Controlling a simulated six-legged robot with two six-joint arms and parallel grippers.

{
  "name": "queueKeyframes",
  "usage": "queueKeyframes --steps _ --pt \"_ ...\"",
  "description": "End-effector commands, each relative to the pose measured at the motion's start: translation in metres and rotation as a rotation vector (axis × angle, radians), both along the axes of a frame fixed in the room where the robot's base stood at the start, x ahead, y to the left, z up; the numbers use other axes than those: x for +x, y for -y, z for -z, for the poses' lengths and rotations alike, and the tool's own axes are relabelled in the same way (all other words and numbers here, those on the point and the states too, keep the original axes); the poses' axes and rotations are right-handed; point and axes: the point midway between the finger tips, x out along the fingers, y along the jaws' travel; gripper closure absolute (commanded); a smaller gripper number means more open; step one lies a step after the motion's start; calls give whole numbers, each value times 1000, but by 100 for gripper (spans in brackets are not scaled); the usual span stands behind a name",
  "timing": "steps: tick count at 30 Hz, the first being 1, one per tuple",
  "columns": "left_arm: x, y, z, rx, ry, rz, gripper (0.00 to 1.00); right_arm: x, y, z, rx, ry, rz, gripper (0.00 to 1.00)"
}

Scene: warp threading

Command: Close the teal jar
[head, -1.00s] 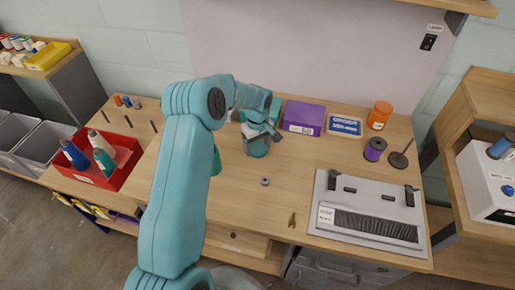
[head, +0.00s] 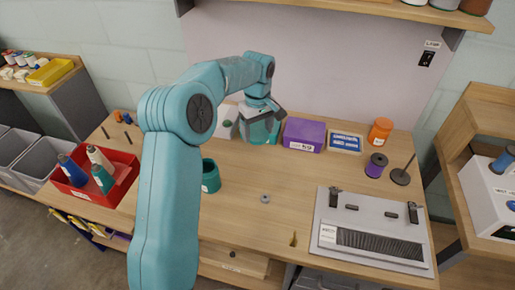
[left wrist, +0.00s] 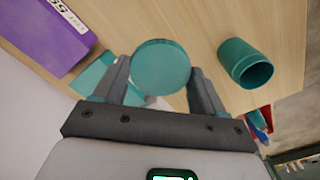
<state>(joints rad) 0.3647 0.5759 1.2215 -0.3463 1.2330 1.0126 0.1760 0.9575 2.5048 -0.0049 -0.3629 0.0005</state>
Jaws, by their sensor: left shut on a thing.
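The teal jar (head: 210,178) stands upright on the workbench with its mouth open, right of my left arm. It also shows in the left wrist view (left wrist: 238,57), its dark inside visible, to the right of my gripper and apart from it. My left gripper (left wrist: 160,80) is shut on the round teal lid (left wrist: 161,62), with one finger on each side of it. In the head view my left gripper (head: 262,113) is above the back of the bench, behind and to the right of the jar. There the lid is hard to tell from the teal box behind. My right gripper is not in view.
A purple box (head: 303,135), a blue-labelled tray (head: 345,142) and orange and purple spools stand at the back right. A red bin (head: 122,178) with cones is at the left. A grey metal nut (head: 265,198) lies mid-bench. The bench around the jar's right is clear.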

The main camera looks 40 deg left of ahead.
Motion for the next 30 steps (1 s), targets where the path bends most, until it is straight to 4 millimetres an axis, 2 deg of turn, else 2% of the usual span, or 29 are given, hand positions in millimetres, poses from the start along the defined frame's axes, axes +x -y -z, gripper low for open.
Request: queueKeyframes --steps 3,9,24,26,29,30 --pt "1 0 -26 1 2 0 58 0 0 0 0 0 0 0" --pt "0 0 -50 0 0 1 58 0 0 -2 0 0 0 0" --pt "0 1 -54 -1 -1 4 58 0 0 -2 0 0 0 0" --pt "2 7 -54 -1 -1 20 58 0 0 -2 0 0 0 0" --pt "6 30 -52 -2 -3 88 58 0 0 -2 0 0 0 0" --pt "8 44 -51 -2 -3 130 58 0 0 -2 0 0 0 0"
